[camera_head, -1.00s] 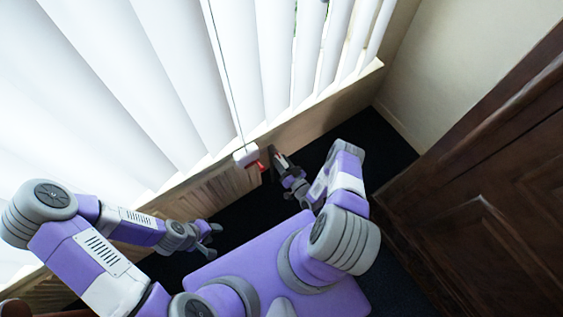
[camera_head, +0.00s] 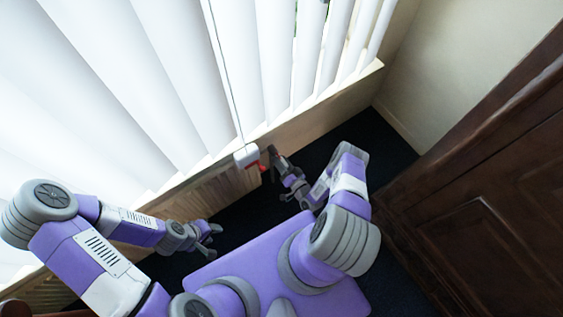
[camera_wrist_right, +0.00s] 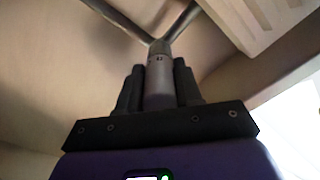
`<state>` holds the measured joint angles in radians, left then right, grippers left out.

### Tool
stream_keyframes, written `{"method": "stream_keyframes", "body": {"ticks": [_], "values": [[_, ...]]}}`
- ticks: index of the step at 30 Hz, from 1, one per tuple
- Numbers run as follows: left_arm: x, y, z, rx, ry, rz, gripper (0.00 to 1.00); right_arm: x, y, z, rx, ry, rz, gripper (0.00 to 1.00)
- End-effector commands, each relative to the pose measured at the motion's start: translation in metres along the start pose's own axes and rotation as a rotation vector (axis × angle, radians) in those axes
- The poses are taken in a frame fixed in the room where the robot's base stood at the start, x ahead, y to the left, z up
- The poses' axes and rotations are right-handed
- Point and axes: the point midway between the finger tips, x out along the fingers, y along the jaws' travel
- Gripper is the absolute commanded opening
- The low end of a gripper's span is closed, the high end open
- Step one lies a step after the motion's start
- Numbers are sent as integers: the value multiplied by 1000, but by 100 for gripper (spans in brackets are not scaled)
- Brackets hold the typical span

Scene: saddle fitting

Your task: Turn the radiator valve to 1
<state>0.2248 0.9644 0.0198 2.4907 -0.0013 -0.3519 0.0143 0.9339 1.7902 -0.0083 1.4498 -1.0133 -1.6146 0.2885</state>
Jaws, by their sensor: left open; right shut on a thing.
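The radiator valve (camera_wrist_right: 159,85), a grey cylinder with small dark marks near its top, stands between the two dark fingers of my right gripper (camera_wrist_right: 159,80) in the right wrist view. The fingers are shut on it from both sides. Pipes run from behind its far end. I cannot read a number on it. My left gripper (camera_head: 217,234) is open and empty, lower left, away from the valve.
A dark wooden cabinet (camera_head: 490,220) stands at the right. Dark floor (camera_head: 385,140) is clear between cabinet and window wall.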

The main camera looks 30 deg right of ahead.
Motion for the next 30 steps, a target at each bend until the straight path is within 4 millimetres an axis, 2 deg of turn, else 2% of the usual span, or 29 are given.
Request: {"method": "stream_keyframes", "body": {"ticks": [3,4,9,19,30], "values": [[0,0,0,0,0,0,43,-2,0,2,0,-5,1,4],[0,0,0,0,0,0,43,-2,0,2,0,-5,1,38],[0,0,0,0,0,0,43,-1,0,1,-1,-3,1,60],[-2,1,0,0,0,0,43,-6,0,0,-2,-2,2,60],[-15,6,1,0,0,0,43,-63,0,0,-1,-3,3,60]]}}
